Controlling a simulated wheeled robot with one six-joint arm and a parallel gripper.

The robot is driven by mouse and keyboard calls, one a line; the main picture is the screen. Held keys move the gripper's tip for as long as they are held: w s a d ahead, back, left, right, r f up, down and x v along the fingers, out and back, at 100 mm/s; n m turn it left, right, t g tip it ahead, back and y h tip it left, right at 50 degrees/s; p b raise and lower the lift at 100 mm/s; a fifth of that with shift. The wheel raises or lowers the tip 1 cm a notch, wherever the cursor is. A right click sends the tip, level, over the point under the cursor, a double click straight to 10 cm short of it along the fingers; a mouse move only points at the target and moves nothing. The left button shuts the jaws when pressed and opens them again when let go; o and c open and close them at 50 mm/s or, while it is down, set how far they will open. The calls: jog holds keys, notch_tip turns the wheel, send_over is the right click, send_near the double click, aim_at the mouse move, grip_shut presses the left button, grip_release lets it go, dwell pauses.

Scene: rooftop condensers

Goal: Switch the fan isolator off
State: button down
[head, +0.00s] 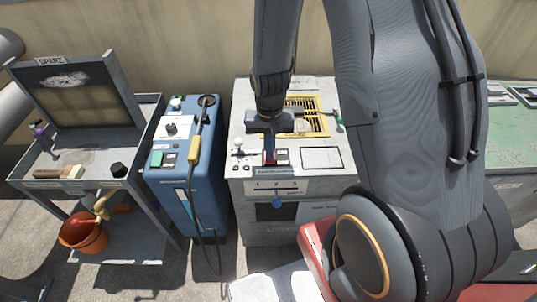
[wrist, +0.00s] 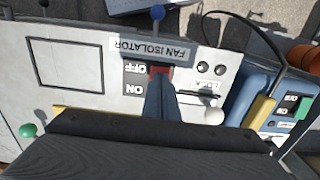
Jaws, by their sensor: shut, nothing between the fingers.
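The fan isolator's label plate (wrist: 150,48) is on the top of the grey condenser cabinet (head: 310,180); it appears upside down in the wrist view. The red part of the isolator switch (wrist: 161,71) shows beside the OFF marking (wrist: 135,68), with the ON marking (wrist: 135,90) on the gripper's side of it. My gripper (wrist: 160,80) is shut and empty, its fingertips over the switch and hiding most of it. I cannot tell contact or the switch's exact position. In the head view, my gripper (head: 270,160) points down at the cabinet's front edge.
A white-knobbed lever (wrist: 214,116) and LOCK marking (wrist: 208,86) are beside the switch. A yellow-framed grille (head: 322,122) and green knob (head: 338,115) are behind. A blue unit (head: 180,190) with a yellow-handled cable (head: 195,145) and a SPARE cart (head: 85,185) stand left.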

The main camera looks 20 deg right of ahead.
notch_tip(320, 180, up, 6)
jog(key=p, duration=0.5)
jog(key=shift+r, duration=0.25)
dwell(0.4)
